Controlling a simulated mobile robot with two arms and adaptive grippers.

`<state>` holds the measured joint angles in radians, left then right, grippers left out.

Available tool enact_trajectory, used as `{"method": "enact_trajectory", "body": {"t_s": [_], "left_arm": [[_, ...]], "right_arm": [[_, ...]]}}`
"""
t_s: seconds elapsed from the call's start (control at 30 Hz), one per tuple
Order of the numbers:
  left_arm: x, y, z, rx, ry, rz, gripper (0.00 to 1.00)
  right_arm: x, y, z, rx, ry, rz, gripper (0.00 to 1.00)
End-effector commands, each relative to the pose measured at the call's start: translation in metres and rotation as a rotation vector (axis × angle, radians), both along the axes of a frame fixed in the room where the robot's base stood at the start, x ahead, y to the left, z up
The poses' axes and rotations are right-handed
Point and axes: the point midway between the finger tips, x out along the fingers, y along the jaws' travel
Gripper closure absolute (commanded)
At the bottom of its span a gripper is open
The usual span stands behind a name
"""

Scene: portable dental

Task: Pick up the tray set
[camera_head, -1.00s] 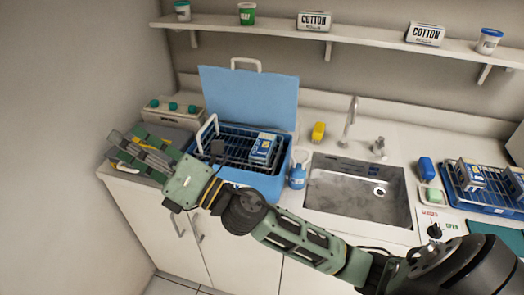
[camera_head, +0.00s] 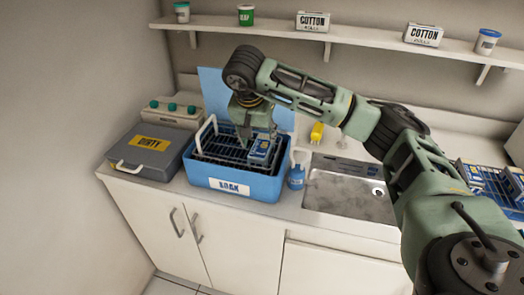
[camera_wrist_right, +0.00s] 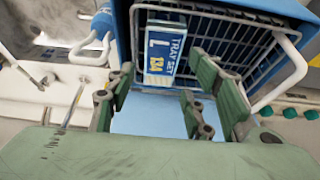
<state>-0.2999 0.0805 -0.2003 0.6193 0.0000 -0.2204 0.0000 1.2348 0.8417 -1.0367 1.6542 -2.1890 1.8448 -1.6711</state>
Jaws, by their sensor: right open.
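The tray set (camera_head: 260,150), a small blue and white pack, stands in the wire rack at the right side of the blue SOAK tub (camera_head: 228,184). In the right wrist view the pack (camera_wrist_right: 165,50) reads "TRAY SET L" with a yellow mark. My right gripper (camera_head: 256,134) points down over the tub, just behind and left of the pack. In the wrist view its open fingers (camera_wrist_right: 165,82) lie on either side of the pack's near end, with nothing held. I cannot tell how high they are above it. My left gripper is not in view.
The tub's light blue lid (camera_head: 213,88) stands open behind my gripper. A white handle (camera_head: 206,131) rises at the rack's left. A grey DIRTY case (camera_head: 150,150) is left, a blue bottle (camera_head: 296,174) and sink (camera_head: 345,196) right. A shelf (camera_head: 350,42) runs above.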

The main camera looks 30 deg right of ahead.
Motion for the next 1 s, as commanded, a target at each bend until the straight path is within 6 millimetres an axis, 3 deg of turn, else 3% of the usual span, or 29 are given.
{"method": "enact_trajectory", "body": {"t_s": [0.53, 0.83, 1.0], "left_arm": [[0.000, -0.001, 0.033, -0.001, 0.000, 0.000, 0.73], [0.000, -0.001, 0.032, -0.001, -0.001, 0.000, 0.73], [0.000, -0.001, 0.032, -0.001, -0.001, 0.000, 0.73]], "right_arm": [[0.015, -0.016, -0.065, 0.001, 0.005, 0.000, 0.52], [0.017, -0.017, -0.070, 0.001, 0.001, 0.001, 0.53], [0.017, -0.017, -0.070, 0.001, 0.002, 0.001, 0.68]]}}
